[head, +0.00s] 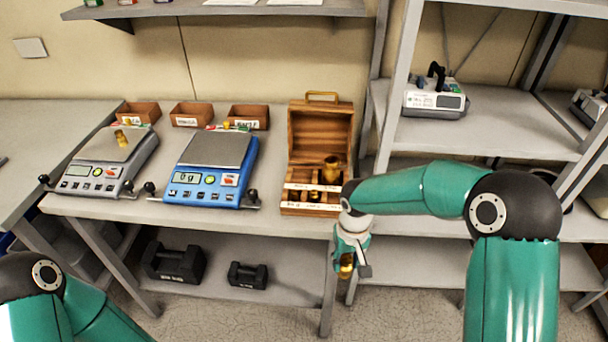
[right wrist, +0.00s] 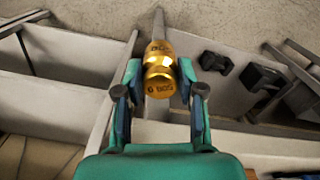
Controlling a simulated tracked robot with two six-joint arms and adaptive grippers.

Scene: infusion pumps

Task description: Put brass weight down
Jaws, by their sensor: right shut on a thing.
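My right gripper (head: 350,264) is shut on a brass weight (head: 346,262), in front of the table's edge at the right of the wooden case. In the right wrist view the held brass weight (right wrist: 160,82) lies between the two fingers, with engraved marks on its end face. Another brass weight (head: 121,138) stands on the grey scale (head: 97,165). The blue scale (head: 213,168) has an empty pan and its display seems to read 0 g. The open wooden case (head: 320,130) holds more brass weights (head: 331,168). My left gripper is outside the head view.
Small brown bins (head: 190,115) stand behind the scales on the grey table (head: 270,222). Black weights (head: 175,262) sit on the shelf below. A metal rack (head: 480,135) with an infusion pump (head: 435,100) stands at the right. Its upright is close to my right arm.

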